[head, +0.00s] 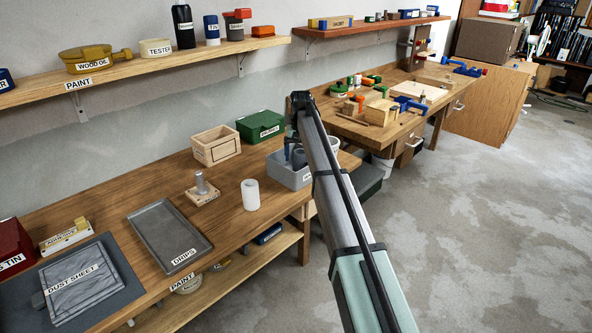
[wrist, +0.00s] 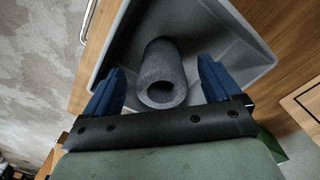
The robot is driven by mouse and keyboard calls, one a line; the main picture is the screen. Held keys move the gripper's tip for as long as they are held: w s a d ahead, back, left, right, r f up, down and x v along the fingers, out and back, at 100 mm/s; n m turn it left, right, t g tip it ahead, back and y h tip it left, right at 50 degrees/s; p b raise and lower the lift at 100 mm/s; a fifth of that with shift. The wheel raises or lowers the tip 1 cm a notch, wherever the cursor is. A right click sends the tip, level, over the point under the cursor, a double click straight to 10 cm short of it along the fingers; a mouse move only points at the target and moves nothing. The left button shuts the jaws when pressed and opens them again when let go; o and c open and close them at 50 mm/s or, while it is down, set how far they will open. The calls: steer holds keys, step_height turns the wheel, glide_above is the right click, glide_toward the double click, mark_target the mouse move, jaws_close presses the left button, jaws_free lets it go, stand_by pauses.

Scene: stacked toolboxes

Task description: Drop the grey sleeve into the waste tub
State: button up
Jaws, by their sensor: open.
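The waste tub (head: 281,173) is a grey open box at the right end of the near workbench, with a label partly hidden by my arm. In the wrist view, the tub (wrist: 248,48) lies beneath my gripper. The grey sleeve (wrist: 162,72), a dark grey foam tube, is within the tub's outline, its open end facing the camera. My gripper (wrist: 161,68) is open, with a blue finger on each side of the sleeve and a visible gap on both sides. I cannot tell whether the sleeve rests on the tub floor. In the head view my arm partly hides this spot.
A white cylinder (head: 250,195) stands left of the tub. A wooden crate (head: 216,146) and a green box (head: 260,127) stand behind. A peg on a wooden base (head: 202,188) and a drip tray (head: 170,236) are further left. A wall shelf (head: 150,66) runs above the bench.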

step_height(320, 180, up, 14)
steer(key=shift+f, duration=0.2)
stand_by(0.4)
steer(key=s+d+f+m+h, duration=0.2)
steer(key=s+d+f+h, duration=0.1)
steer(key=s+f, duration=0.8)
steer(key=s+d+f+g, duration=0.1)
steer(key=s+d+f, duration=0.2)
steer(key=s+f, duration=0.85)
steer(key=s+d+f+n+g, duration=0.1)
steer(key=s+d+f, duration=0.3)
steer(key=s+f, duration=0.75)
steer(key=s+d+f+g, duration=0.25)
steer(key=s+f, duration=0.35)
steer(key=f, duration=1)
steer(key=s+f+y, duration=0.1)
steer(key=s+f, duration=0.4)
steer(key=s, duration=0.5)
steer(key=s+d+f+g+y, duration=0.1)
steer(key=s+f, duration=0.5)
steer(key=s, duration=0.4)
steer(key=s+d+f+n+g+y, duration=0.1)
steer(key=s+f, duration=0.4)
steer(key=s, duration=0.6)
steer(key=shift+f, duration=0.15)
